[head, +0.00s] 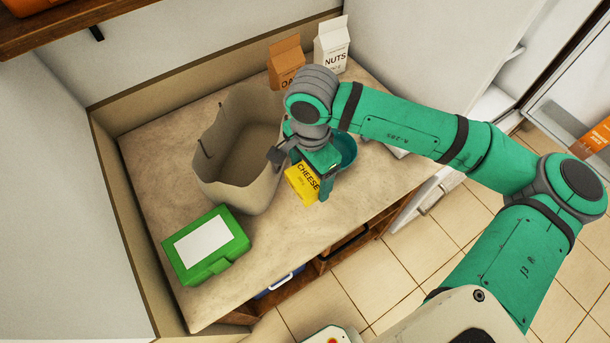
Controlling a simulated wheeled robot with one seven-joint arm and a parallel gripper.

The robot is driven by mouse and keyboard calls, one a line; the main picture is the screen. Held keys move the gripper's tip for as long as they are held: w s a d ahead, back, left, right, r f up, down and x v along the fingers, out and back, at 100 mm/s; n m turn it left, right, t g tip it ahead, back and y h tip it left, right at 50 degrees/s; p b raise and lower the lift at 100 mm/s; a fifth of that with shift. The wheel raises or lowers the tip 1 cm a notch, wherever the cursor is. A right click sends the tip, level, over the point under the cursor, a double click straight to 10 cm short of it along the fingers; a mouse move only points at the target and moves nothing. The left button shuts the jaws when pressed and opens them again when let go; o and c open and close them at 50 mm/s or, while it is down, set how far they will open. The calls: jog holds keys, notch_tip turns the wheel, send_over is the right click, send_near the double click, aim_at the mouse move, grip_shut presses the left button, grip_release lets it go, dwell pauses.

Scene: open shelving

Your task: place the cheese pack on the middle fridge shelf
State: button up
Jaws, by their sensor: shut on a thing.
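The yellow cheese pack (303,186), marked "CHEESE", is at my gripper (308,180) above the counter, just right of the grey bag. My gripper points down and is shut on the cheese pack; one finger shows on its right side and the gripper body covers its upper part. I cannot tell whether the pack touches the counter. An open white fridge (492,105) is partly visible at the upper right; its middle shelf cannot be made out.
The open grey bag (215,165) stands left of my gripper. A green box (206,247) lies at the counter's front left. A teal bowl (346,150) is right of my gripper. An orange carton (285,62) and a white NUTS carton (332,45) stand at the back. An orange juice carton (597,137) is far right.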

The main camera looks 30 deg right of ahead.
aim_at(306, 173)
jog(key=w+f, duration=0.3)
jog(key=f, duration=0.1)
jog(key=shift+d, duration=0.35)
jog(key=shift+w+f, duration=0.25)
jog(key=shift+f, duration=0.7)
jog(key=shift+w+f, duration=0.2)
jog(key=shift+f, duration=0.7)
jog(key=shift+f, duration=0.1)
jog(key=o, duration=1.2)
